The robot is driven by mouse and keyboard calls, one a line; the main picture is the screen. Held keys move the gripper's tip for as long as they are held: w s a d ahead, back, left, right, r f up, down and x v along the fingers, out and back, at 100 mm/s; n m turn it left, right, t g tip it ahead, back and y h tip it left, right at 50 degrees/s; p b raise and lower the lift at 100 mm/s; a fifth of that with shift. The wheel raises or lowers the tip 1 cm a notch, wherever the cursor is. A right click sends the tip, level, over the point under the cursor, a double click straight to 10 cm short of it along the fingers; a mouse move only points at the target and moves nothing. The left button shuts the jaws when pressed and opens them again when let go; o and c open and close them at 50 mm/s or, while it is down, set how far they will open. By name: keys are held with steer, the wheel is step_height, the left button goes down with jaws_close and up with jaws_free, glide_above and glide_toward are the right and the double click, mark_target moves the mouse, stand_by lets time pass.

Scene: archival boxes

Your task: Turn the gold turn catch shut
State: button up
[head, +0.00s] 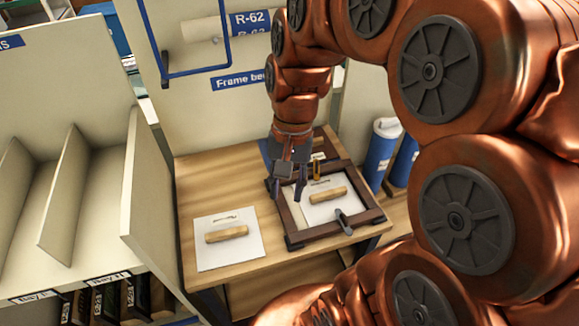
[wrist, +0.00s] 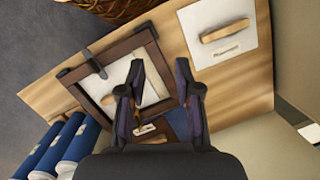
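The gold turn catch (head: 317,170) stands on the far rail of a dark wooden frame (head: 367,217) on the table. In the wrist view only a small gold-brown bit near my left-hand finger may be the catch, mostly hidden. A dark turn catch (head: 343,222) sits on the near rail; it also shows in the wrist view (wrist: 95,62). Inside the frame lies a white panel (head: 318,212) with a wooden handle (head: 327,194). My gripper (head: 287,192) is open and empty, above the frame's far left side, left of the gold catch. Its fingers are apart in the wrist view (wrist: 160,64).
A second white panel with a wooden handle (head: 227,233) lies on the table (head: 200,170) to the left. Blue cylinders (head: 382,150) stand right of the table. A shelf with upright dividers (head: 65,190) is at the left. A blue-framed rack (head: 197,72) hangs behind.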

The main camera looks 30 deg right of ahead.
steer(key=s+a+n+h+p, duration=0.1)
steer(key=s+a+n+p, duration=0.1)
steer(key=s+n, duration=0.3)
steer(key=shift+s+a+r+n+h, duration=0.35)
steer(key=shift+s+a, duration=0.2)
steer(key=shift+s, duration=0.9)
